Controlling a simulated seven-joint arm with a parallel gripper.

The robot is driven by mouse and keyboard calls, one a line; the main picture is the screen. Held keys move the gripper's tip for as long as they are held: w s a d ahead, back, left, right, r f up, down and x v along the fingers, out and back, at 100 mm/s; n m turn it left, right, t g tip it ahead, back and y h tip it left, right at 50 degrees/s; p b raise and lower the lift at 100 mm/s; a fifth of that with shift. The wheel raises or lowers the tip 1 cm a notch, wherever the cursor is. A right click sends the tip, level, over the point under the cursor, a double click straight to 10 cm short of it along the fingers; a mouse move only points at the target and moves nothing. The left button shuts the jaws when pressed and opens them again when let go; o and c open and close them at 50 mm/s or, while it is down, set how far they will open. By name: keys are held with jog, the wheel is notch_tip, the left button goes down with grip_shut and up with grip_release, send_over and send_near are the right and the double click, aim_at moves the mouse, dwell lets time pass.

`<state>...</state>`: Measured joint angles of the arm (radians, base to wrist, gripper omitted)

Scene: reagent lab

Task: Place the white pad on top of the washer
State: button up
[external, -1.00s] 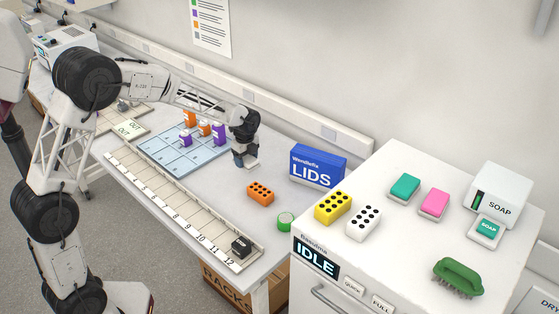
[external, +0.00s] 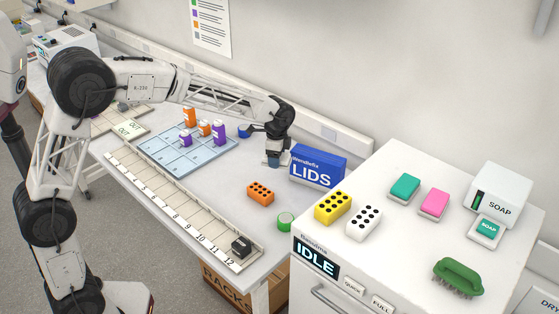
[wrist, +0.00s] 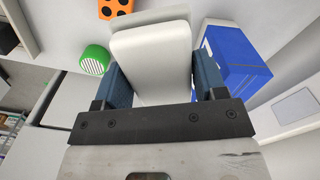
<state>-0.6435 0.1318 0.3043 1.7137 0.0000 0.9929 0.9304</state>
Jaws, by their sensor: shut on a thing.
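A plain white pad (wrist: 152,55) sits between the blue fingers of my gripper (wrist: 162,78) in the wrist view, and the jaws are shut on its sides. In the external view my gripper (external: 274,160) is over the back of the bench, just left of the blue LIDS box. The pad is small and partly hidden there. The washer (external: 400,235) is the white machine at the right, with an IDLE display on its front. My gripper is to the left of it.
The washer top holds yellow (external: 333,206) and white (external: 364,222) dotted blocks, teal (external: 404,187) and pink (external: 434,203) pads, a soap dispenser (external: 497,195) and a green brush (external: 459,277). Its middle is bare. The LIDS box (external: 318,165) stands between my gripper and the washer.

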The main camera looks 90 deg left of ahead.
jog(key=w+d+r+n, duration=0.4)
jog(key=d+r, duration=0.2)
jog(key=d, duration=0.3)
jog(key=w+d+r+n, duration=0.4)
jog(key=d+r, duration=0.1)
jog(key=d, duration=0.4)
jog(key=w+d+r+n, duration=0.4)
jog(key=d+r, duration=0.2)
jog(key=d, duration=0.3)
jog(key=shift+w+d+r, duration=0.2)
jog(key=shift+w+r, duration=0.15)
send_over(376, 178)
jog(key=shift+f, duration=0.75)
jog(key=shift+f, duration=0.1)
jog(key=shift+f, duration=1.65)
jog(key=shift+f, duration=0.15)
